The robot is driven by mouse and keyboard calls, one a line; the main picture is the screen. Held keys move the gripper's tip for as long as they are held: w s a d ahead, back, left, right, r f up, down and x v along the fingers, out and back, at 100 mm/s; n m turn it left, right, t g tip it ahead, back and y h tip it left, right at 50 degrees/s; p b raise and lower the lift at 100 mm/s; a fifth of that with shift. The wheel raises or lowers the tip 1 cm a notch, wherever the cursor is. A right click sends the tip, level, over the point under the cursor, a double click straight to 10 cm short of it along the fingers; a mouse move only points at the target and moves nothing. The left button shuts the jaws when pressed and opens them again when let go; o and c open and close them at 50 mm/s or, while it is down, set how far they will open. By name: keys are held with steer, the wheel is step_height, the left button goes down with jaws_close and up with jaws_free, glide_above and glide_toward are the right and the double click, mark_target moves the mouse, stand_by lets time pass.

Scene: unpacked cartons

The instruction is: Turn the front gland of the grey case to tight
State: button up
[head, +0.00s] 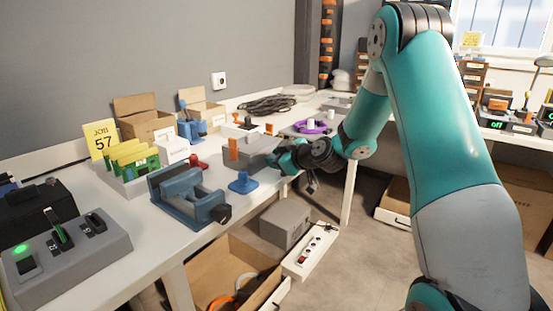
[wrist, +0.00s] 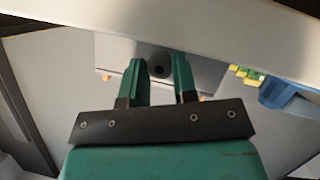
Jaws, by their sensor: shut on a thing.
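The grey case (head: 250,150) sits on the workbench near its front edge, with an orange part on its near left side. My gripper (head: 281,158) is at the right front of the case. In the wrist view, the case's grey face (wrist: 112,50) is in front of my gripper (wrist: 159,72). The front gland (wrist: 159,71) shows as a dark round end between the two green fingers. The fingers are shut on it, one on each side. The gland's tightness and any marking on it cannot be made out.
A grey box (head: 286,222) and a power strip (head: 311,251) are below the bench edge.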

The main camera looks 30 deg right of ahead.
steer(key=m+y, duration=0.1)
steer(key=m+y+p, duration=0.1)
steer(key=m, duration=0.1)
steer(key=m+g+y, duration=0.1)
steer(key=shift+d+m, duration=0.25)
steer(key=shift+m, duration=0.15)
steer(key=m+y+p, duration=0.1)
steer(key=m, duration=0.1)
steer(key=m+y+p, duration=0.1)
steer(key=m+y, duration=0.1)
steer(key=shift+w+d+g, duration=0.1)
steer(key=shift+d+g, duration=0.05)
steer(key=shift+g, duration=0.15)
steer(key=shift+m, duration=0.3)
steer(key=o, duration=0.6)
steer(key=shift+o, duration=0.2)
steer(key=shift+f, duration=0.1)
